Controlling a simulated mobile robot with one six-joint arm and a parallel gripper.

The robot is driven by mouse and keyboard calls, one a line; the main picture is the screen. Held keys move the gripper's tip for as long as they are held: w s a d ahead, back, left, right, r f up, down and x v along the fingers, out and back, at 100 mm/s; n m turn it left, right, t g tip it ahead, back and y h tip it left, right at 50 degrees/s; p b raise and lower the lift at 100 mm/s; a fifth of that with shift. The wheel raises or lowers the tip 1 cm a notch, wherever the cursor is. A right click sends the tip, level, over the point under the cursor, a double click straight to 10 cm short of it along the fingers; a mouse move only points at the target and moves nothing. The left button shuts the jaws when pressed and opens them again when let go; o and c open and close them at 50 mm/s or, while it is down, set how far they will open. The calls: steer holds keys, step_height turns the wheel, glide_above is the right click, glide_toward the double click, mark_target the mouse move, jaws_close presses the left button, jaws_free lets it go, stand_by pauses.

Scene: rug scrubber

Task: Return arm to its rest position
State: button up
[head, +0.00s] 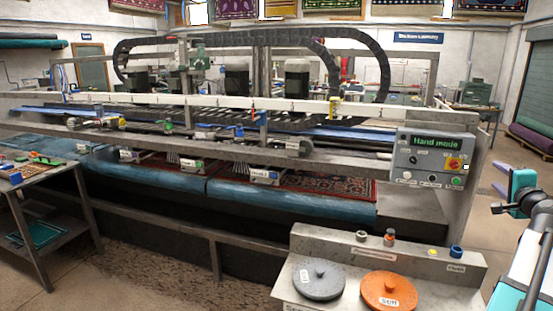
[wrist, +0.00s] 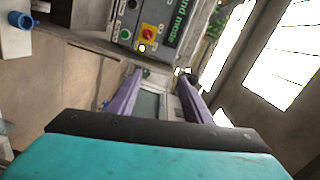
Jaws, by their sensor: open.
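My gripper (head: 499,178) shows at the right edge of the head view, teal with purple fingers, held up in the air to the right of the control panel (head: 430,160). In the wrist view my gripper (wrist: 160,84) has its two purple fingers spread apart with nothing between them. The control panel (wrist: 150,25) shows there at the top, tilted, with a red and yellow button and a green "Hand mode" display. My arm rises from the lower right of the head view.
A long rug-scrubbing machine (head: 250,105) with a patterned rug (head: 320,187) fills the middle. A grey stand (head: 440,290) with a grey lid (head: 318,280) and an orange lid (head: 388,290) is at the front. A side table (head: 60,178) is at left. Rolled rugs (head: 532,138) lie far right.

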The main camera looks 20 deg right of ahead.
steer(key=w+a+f+n+g+y, duration=0.1)
steer(key=w+a+f+n+y, duration=0.3)
steer(key=w+a+f, duration=0.6)
steer(key=w+a+f+n+g+y, duration=0.1)
steer(key=w+a+f+n+y, duration=0.2)
steer(key=w+a+f, duration=0.8)
steer(key=a+f+n+g+y, duration=0.2)
steer(key=a+f+n+g, duration=0.15)
steer(key=a+f, duration=1)
steer(key=a+f+n+g+y, duration=0.2)
steer(key=a+f+n+g, duration=0.15)
steer(key=a+f, duration=0.95)
steer(key=s+a+f+n+g, duration=0.25)
steer(key=s+a+f, duration=0.2)
steer(key=a, duration=0.35)
steer(key=s+a+f+n+g+h, duration=0.1)
steer(key=s+a+f+n, duration=0.2)
steer(key=s+a, duration=0.3)
steer(key=s+a+f+n+g, duration=0.2)
steer(key=s+a+f+n, duration=0.15)
steer(key=a, duration=0.55)
steer(key=s+f+g+b, duration=0.5)
steer(key=s+f+b, duration=0.5)
steer(key=s+f, duration=1.6)
step_height(320, 180, down, 3)
steer(key=shift+d+r, duration=0.2)
